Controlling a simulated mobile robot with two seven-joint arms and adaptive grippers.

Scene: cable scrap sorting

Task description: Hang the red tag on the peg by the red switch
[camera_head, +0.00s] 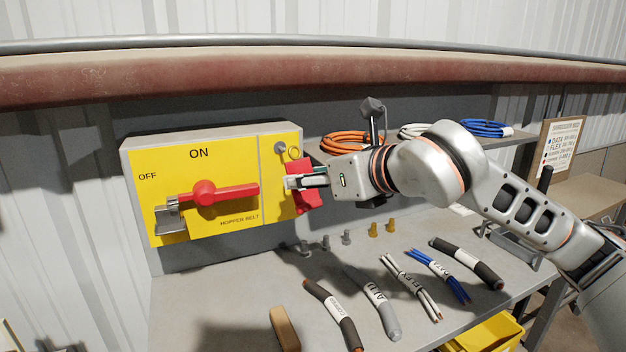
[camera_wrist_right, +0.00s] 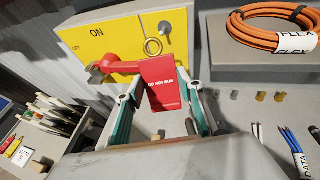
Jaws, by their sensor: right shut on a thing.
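The red tag (camera_head: 303,198) is held upright in my right gripper (camera_head: 302,181), in front of the right edge of the yellow switch box. In the right wrist view the tag (camera_wrist_right: 163,86) reads "DO NOT RUN" and sits between the fingers of my right gripper (camera_wrist_right: 160,104). Its brass ring (camera_wrist_right: 153,47) stands up from its top. The grey peg (camera_head: 280,148) is at the box's upper right; the ring (camera_head: 294,153) appears beside it, not around it. The red switch (camera_head: 222,194) has its handle lying across the box. My left gripper is not in view.
The yellow box (camera_head: 160,169) is above the workbench (camera_head: 205,297). Several cable pieces (camera_head: 375,300) and small posts (camera_head: 346,237) are on the bench. Coiled cables, including an orange one (camera_head: 346,143), rest on the shelf behind my right arm. A yellow bin (camera_head: 490,335) is at lower right.

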